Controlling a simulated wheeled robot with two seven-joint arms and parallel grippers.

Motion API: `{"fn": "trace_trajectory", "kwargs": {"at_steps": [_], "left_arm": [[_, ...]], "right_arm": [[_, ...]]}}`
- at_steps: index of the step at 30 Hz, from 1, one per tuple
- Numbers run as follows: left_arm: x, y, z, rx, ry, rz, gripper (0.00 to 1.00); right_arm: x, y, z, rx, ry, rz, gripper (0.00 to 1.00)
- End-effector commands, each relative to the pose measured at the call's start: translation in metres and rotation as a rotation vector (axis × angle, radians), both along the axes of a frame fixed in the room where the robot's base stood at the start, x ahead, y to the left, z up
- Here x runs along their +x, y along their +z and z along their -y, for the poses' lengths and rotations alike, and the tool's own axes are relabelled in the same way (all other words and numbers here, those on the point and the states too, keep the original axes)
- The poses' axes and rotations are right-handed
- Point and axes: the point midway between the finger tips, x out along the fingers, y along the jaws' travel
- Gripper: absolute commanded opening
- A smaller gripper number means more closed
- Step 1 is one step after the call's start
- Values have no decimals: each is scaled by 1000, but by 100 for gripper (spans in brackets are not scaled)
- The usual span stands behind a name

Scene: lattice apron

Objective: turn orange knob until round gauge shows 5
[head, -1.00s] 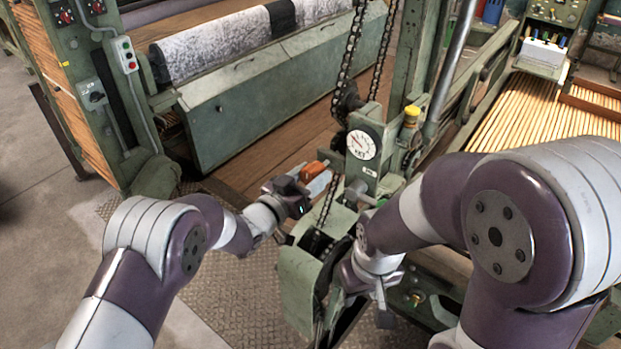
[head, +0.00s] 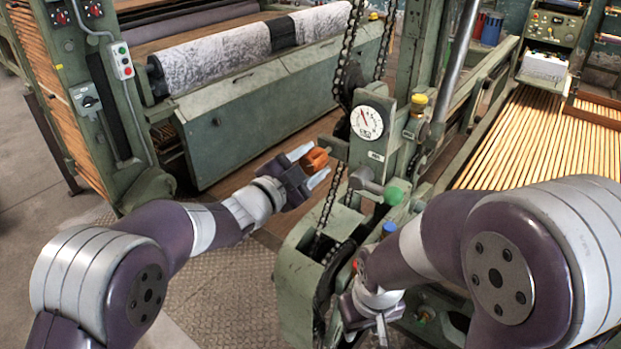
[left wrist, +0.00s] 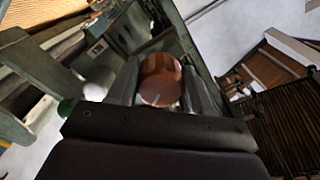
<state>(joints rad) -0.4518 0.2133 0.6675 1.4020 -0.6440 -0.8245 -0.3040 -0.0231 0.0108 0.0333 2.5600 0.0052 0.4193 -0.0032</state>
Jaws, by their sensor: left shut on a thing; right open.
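The orange knob (head: 315,160) sticks out to the left of the green machine post. My left gripper (head: 308,165) is shut on it, one finger on each side. In the left wrist view the knob (left wrist: 160,78) sits between the two fingers (left wrist: 160,88), its round face bearing a short pale mark. The round white gauge (head: 366,122) faces me on the post, right of the knob. Its needle points up and left; the numbers are too small to read. My right gripper (head: 380,326) is low in front of the machine, open, partly hidden by its own arm.
A green knob (head: 393,196), a blue knob (head: 389,228) and a yellow cap (head: 418,101) are on the machine near the gauge. A chain (head: 347,60) runs down beside the post. A long green cabinet (head: 270,105) stands behind. The plate floor at left front is clear.

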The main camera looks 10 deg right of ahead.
Motion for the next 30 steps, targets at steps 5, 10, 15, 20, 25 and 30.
{"fn": "trace_trajectory", "kwargs": {"at_steps": [5, 10, 15, 20, 25, 30], "left_arm": [[0, -9, 0, 103, 1, 129, 20], [0, -10, -1, 204, 1, 256, 20], [0, -9, -1, 303, 1, 383, 20], [1, -9, -1, 397, 1, 501, 20], [1, -8, -1, 496, 1, 629, 20], [1, -7, -1, 593, 2, 755, 20]], "right_arm": [[0, -33, 0, 0, 0, 0, 43], [0, -55, 0, 0, 0, 0, 43], [0, -77, 0, 0, 0, 0, 43], [0, -96, 0, 0, 0, 0, 43], [0, -114, 0, 0, 0, 0, 43], [0, -131, 0, 0, 0, 0, 43]]}}
